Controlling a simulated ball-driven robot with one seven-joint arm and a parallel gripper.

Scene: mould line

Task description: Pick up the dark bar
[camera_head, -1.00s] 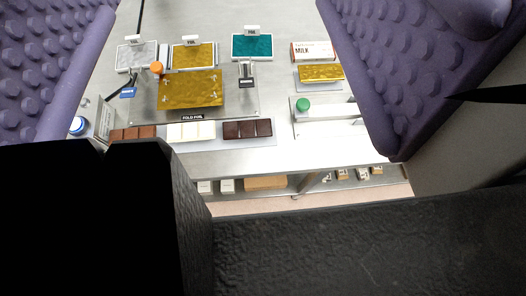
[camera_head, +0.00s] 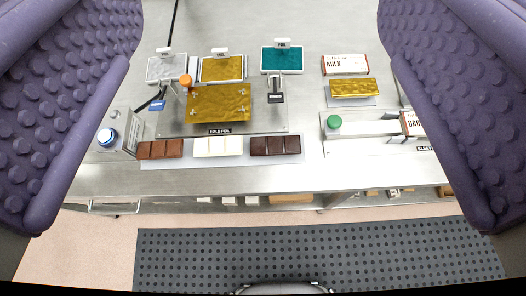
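The dark bar (camera_head: 275,146) is a dark brown segmented chocolate bar. It lies at the right end of a pale tray (camera_head: 180,161) near the front edge of the steel table. A white bar (camera_head: 218,147) and a milk-brown bar (camera_head: 161,149) lie to its left on the same tray. My gripper (camera_head: 258,130) shows as two purple studded fingers at the left and right sides of the picture. They are wide apart with nothing between them, and the table lies well beyond them. The dark bar is fully visible.
Behind the bars is a fold-foil station with a gold sheet (camera_head: 219,103) and an orange knob (camera_head: 186,81). Silver, gold and teal foil (camera_head: 282,60) stacks stand farther back. At right are a milk box (camera_head: 346,65), a gold-wrapped bar (camera_head: 354,88) and a green-knobbed sleeve station (camera_head: 334,122).

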